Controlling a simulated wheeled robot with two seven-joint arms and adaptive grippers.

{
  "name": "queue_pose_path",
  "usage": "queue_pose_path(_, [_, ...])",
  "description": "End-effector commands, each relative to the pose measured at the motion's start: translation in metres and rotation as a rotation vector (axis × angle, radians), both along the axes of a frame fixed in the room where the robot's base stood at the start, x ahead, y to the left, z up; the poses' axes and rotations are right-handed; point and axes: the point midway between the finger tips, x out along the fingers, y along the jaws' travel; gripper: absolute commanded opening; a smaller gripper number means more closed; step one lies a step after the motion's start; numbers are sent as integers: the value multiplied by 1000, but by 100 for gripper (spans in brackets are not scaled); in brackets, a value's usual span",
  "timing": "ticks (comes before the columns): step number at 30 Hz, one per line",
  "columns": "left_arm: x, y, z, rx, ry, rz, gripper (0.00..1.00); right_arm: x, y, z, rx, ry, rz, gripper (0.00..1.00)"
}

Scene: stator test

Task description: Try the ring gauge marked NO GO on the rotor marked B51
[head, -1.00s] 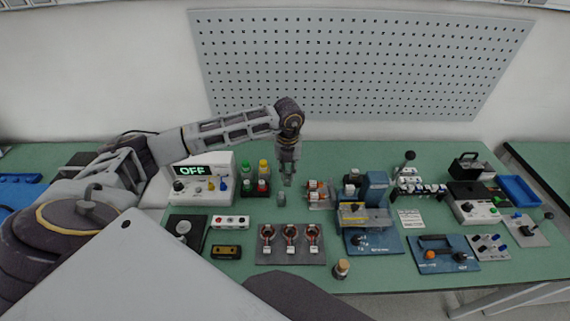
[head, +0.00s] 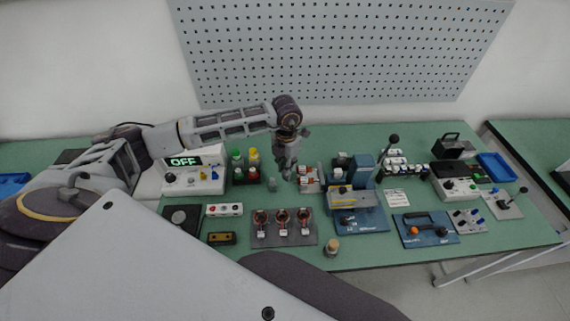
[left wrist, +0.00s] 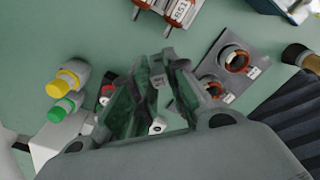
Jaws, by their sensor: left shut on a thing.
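My left gripper (head: 287,172) hangs over the middle of the table, just left of a pale tray of rotors (head: 310,181). In the left wrist view my left gripper (left wrist: 157,100) is shut on a small grey part (left wrist: 160,80) between its fingers. Its marking is not legible and the fingers hide much of it. The rotor marked B51 (left wrist: 182,10) lies at the top edge of that view, apart from the fingers. Another small grey piece (head: 272,185) stands on the table to the gripper's left. My right gripper is not in view.
A plate with three copper-wound stators (head: 283,238) is in front. A blue press-like fixture (head: 358,205) stands right of the rotors. Bottles with green and yellow caps (head: 245,158) and a box reading OFF (head: 193,180) stand left. A small cork-topped pot (head: 332,247) is near the front edge.

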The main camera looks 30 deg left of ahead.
Motion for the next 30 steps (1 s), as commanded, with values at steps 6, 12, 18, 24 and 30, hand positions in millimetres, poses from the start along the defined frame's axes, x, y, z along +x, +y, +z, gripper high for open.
queue_pose_path(6, [2,-1,0,0,0,-170,0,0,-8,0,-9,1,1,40])
queue_pose_path(12, [4,-2,0,-1,0,-327,0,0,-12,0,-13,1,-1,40])
queue_pose_path(18, [7,-3,0,-1,0,-484,0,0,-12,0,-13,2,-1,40])
queue_pose_path(24, [8,-3,0,-1,-1,-636,0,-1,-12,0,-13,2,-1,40])
queue_pose_path(30, [8,-4,0,-1,0,-740,0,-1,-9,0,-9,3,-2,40])
